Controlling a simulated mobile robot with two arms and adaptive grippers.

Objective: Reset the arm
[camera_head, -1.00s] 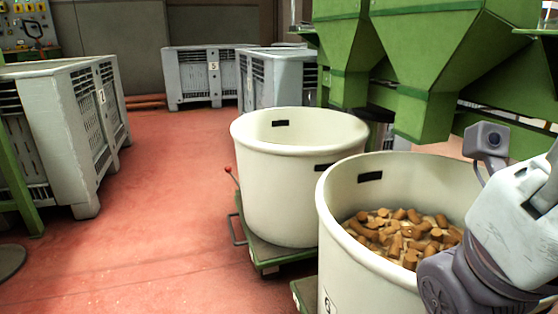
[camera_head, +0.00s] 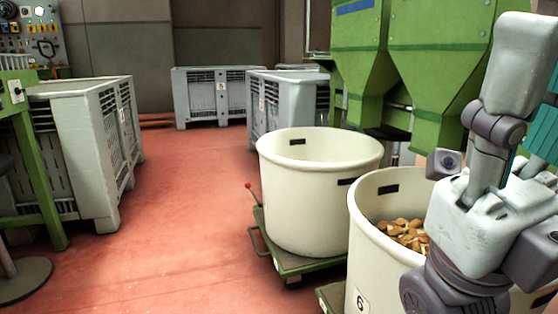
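My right arm (camera_head: 480,220) comes in at the right edge, folded in front of the nearer white tub. Its pale links and dark joints show, but no gripper fingertips can be made out. My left arm and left gripper are out of view. The nearer white tub (camera_head: 362,240) holds brown cork stoppers (camera_head: 405,232), partly hidden behind my arm. The other white tub (camera_head: 312,200) stands behind it to the left; the part of its inside that shows holds no corks.
Both tubs stand on green wheeled bases (camera_head: 290,262). Grey slatted crates stand at the left (camera_head: 85,150) and back (camera_head: 210,95). Green hoppers (camera_head: 440,70) rise behind the tubs. A green frame (camera_head: 40,170) stands at the left edge. The red floor (camera_head: 180,220) between is clear.

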